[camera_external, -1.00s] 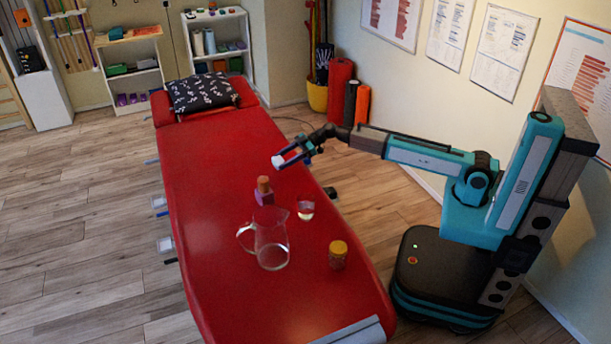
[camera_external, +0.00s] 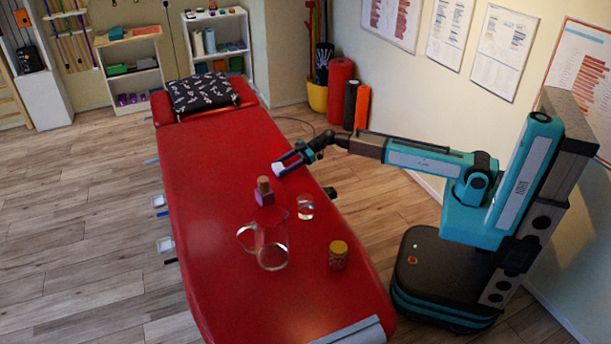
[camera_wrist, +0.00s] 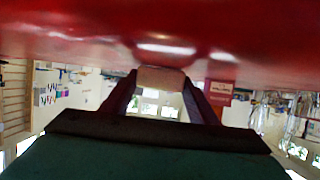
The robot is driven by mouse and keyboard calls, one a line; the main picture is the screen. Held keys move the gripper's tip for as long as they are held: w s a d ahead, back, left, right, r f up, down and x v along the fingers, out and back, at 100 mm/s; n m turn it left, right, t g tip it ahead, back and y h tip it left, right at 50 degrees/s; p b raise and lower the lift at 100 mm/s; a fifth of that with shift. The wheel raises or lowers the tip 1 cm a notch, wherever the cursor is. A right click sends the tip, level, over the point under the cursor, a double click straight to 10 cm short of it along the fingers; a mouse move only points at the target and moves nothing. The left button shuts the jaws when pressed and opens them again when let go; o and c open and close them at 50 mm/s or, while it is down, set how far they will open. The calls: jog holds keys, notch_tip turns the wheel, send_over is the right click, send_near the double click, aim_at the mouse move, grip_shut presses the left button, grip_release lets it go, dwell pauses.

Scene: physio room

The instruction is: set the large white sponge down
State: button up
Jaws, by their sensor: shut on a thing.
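The large white sponge (camera_external: 279,168) is between the fingertips of my gripper (camera_external: 287,164), low over the right half of the red treatment table (camera_external: 215,150). My gripper is shut on it. In the wrist view the sponge (camera_wrist: 161,77) shows as a pale block between the two dark fingers, close to the red surface. I cannot tell whether it touches the table.
A purple bottle with a wooden cap (camera_external: 264,192), a glass (camera_external: 305,208), a clear jug (camera_external: 271,243) and a jar with a yellow lid (camera_external: 338,255) stand nearer the camera. A dark patterned pillow (camera_external: 203,93) lies at the far end. The table between pillow and bottle is clear.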

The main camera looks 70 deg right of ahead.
jog(key=shift+f, duration=0.15)
jog(key=o, duration=1)
jog(key=shift+r, duration=0.2)
jog(key=v, duration=1.2)
